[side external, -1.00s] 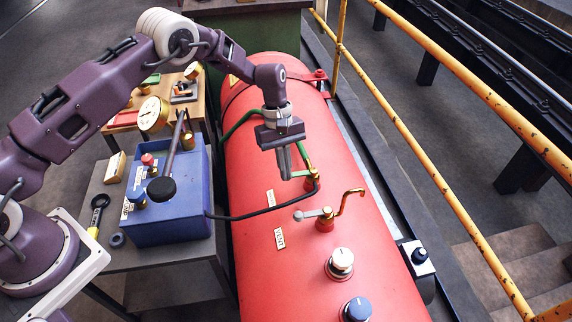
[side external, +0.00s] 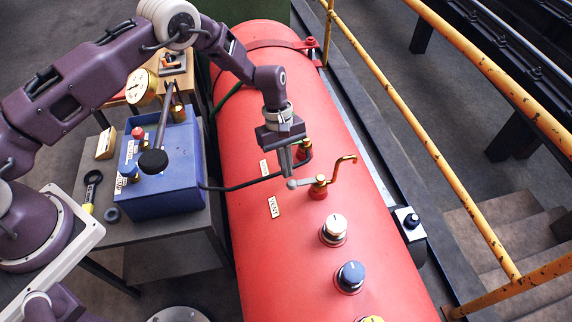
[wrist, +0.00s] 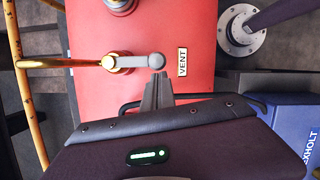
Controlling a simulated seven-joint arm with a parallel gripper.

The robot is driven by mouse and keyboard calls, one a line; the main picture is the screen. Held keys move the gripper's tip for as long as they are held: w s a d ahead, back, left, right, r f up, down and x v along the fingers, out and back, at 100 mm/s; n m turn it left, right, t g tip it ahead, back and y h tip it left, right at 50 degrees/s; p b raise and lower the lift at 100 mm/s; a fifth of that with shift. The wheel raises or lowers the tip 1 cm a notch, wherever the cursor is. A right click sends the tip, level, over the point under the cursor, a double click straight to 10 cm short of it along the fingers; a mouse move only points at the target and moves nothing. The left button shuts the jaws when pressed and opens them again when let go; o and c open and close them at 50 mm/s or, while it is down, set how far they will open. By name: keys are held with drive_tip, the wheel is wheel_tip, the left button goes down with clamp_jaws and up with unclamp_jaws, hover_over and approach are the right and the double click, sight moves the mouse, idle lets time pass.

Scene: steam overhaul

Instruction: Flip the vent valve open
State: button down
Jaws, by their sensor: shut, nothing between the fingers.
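The vent valve (side external: 318,188) stands on the red tank, with a brass body, a curved brass spout to the right and a grey lever ending in a round knob on the left. In the wrist view the valve's grey lever (wrist: 140,61) lies crosswise, its knob toward the white VENT label (wrist: 183,61). My gripper (side external: 287,173) is shut and empty, pointing down at the lever's knob end. In the wrist view my fingertips (wrist: 157,78) are right beside the knob; I cannot tell whether they touch it.
The red tank (side external: 255,100) also carries a white knob (side external: 334,228) and a blue knob (side external: 351,275) nearer the camera. A black hose (side external: 240,187) runs from the blue box (side external: 165,195) to a fitting behind my gripper. A yellow railing (side external: 440,175) stands at the right.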

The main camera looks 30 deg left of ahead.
sight(290, 188)
drive_tip(key=shift+s+d+n, duration=0.15)
drive_tip(key=shift+s+n, duration=0.2)
drive_tip(key=shift+n, duration=0.05)
drive_tip(key=shift+s+d+n+t, duration=0.3)
drive_tip(key=shift+s+d+n, duration=0.15)
drive_tip(key=shift+s+n, duration=0.5)
drive_tip(key=shift+s+d+n+t+h, duration=0.3)
drive_tip(key=shift+d+n, duration=0.15)
drive_tip(key=shift+n, duration=0.6)
drive_tip(key=s+d+n+t+y, duration=0.1)
drive_tip(key=d+n+t, duration=0.2)
drive_tip(key=d+n, duration=0.7)
drive_tip(key=shift+s+n+t+y, duration=0.25)
drive_tip(key=shift+n+t+y, duration=0.05)
drive_tip(key=shift+n, duration=1.4)
